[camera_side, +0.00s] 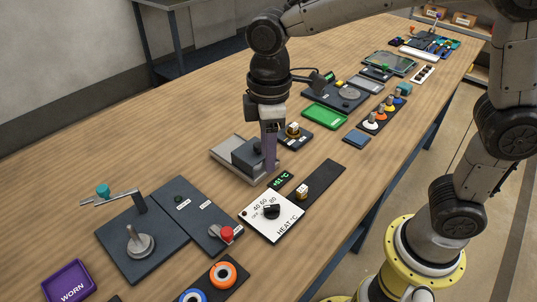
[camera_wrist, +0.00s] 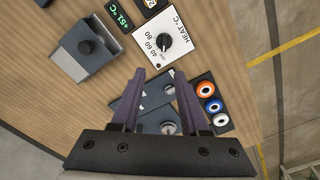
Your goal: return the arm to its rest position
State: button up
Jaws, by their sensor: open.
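My gripper (camera_side: 269,160) points down over the middle of the table in the side view, its purple finger overlapping a grey block fixture (camera_side: 235,150) with a dark top. Whether it touches the fixture cannot be told there. In the wrist view my gripper (camera_wrist: 158,74) has its two purple fingers spread apart, with nothing between the tips.
The wooden table (camera_side: 100,165) holds a white heat dial panel (camera_side: 270,215), a dark plate with a crank and post (camera_side: 138,240), a red-knobbed panel (camera_side: 190,212), orange and blue rings (camera_side: 222,273) and a purple WORN tray (camera_side: 68,282). More items line the far end.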

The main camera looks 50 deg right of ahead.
jog(key=s+d+r+m+t, duration=0.35)
jog(key=s+d+r, duration=0.3)
jog(key=d, duration=0.35)
jog(key=s+d+f+m+t, duration=0.2)
jog(key=s+d+f+m, duration=0.1)
jog(key=s+m, duration=0.4)
jog(key=shift+s+d+f, duration=0.15)
jog(key=shift+s+d, duration=0.65)
jog(key=shift+s, duration=0.25)
